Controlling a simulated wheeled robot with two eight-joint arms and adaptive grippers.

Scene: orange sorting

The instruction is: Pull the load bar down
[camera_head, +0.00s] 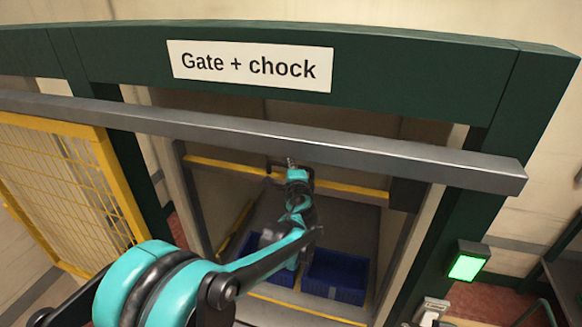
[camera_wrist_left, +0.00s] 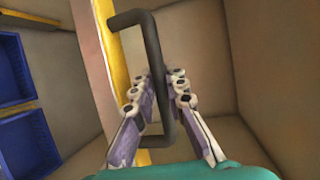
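The load bar (camera_head: 345,187) is a yellow bar across the inside of the bay in the head view, behind a grey beam. In the left wrist view the yellow bar (camera_wrist_left: 122,70) runs up and down the picture, with a black handle (camera_wrist_left: 152,30) on it. My left gripper (camera_head: 291,166) reaches in under the grey beam to the bar. In the wrist view the left gripper's fingers (camera_wrist_left: 158,78) are apart, one on each side of the handle; firm contact does not show. My right gripper is not in view.
The grey beam (camera_head: 400,158) crosses the green frame (camera_head: 420,75) above my arm. A yellow mesh gate (camera_head: 65,190) stands at the left. Blue crates (camera_head: 335,275) sit low inside the bay. A green light (camera_head: 467,267) glows on the right post.

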